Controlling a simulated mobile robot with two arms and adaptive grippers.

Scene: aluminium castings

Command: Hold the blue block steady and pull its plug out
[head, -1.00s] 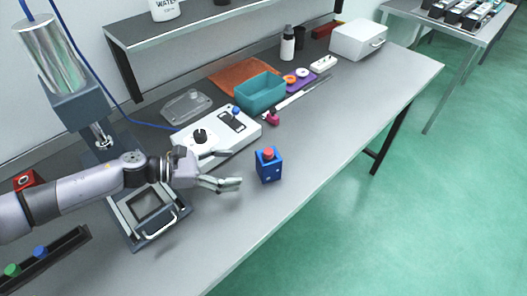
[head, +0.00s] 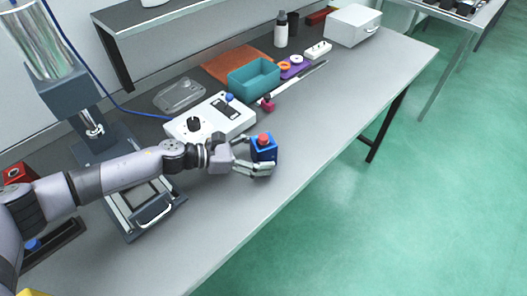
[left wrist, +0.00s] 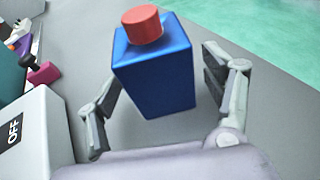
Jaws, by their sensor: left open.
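The blue block (head: 265,151) stands upright on the grey workbench, near the front edge. Its red plug (head: 263,139) sticks up from the top face. In the left wrist view the blue block (left wrist: 155,75) and red plug (left wrist: 142,24) stand between the fingers. My left gripper (head: 255,155) is open with a finger on each side of the block. In the left wrist view the left gripper (left wrist: 160,95) shows gaps between both fingers and the block. My right gripper is not in view.
A white control box (head: 212,118) with a black knob stands just behind my left gripper. A teal bin (head: 253,79) and a small dark pink piece (head: 266,103) lie farther back. A press frame (head: 145,210) is at the left. The bench right of the block is clear.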

